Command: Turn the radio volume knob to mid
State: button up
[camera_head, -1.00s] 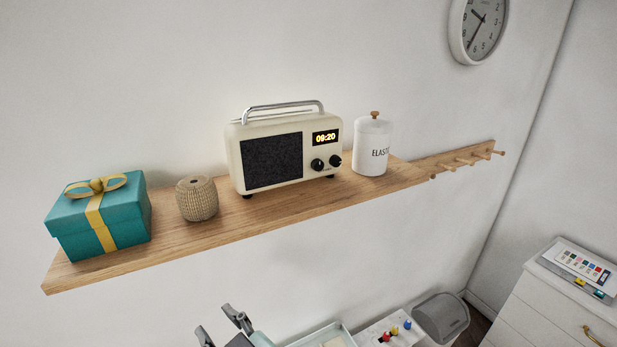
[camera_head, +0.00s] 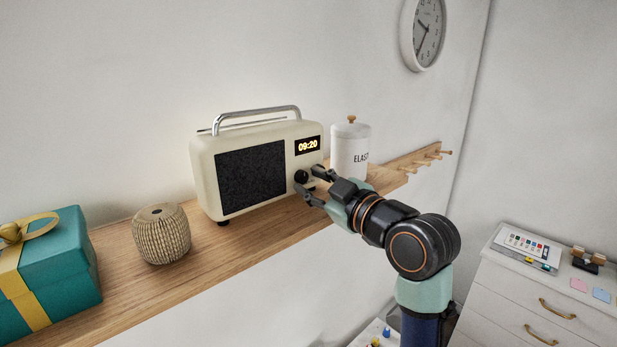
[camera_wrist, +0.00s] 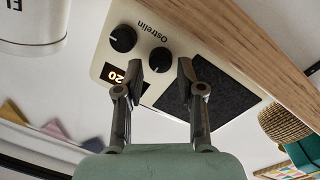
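The cream radio (camera_head: 206,180) stands on the shelf with its display lit at 09:20. Its left knob (camera_head: 301,176), nearer the speaker, is black and round. My gripper (camera_head: 312,184) is open in front of the knobs. In the wrist view, which is upside down, this knob (camera_wrist: 160,59) shows just past and between my gripper's two spread fingertips (camera_wrist: 161,72). I cannot tell whether they touch it. The other knob (camera_wrist: 122,38) lies outside the fingers; my gripper hides it in the head view. Knob settings and which knob is volume cannot be read.
A white canister (camera_head: 349,148) stands close on the radio's right. A woven pot (camera_head: 161,235) and a teal gift box (camera_head: 62,262) are at the left of the wooden shelf (camera_head: 262,240). A peg rack (camera_head: 425,158) is beyond the canister. The shelf's front is bare below the radio.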

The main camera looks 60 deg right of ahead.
jog(key=shift+x, duration=0.75)
grip_shut()
jog(key=shift+m+p, duration=0.35)
jog(key=shift+m, duration=0.05)
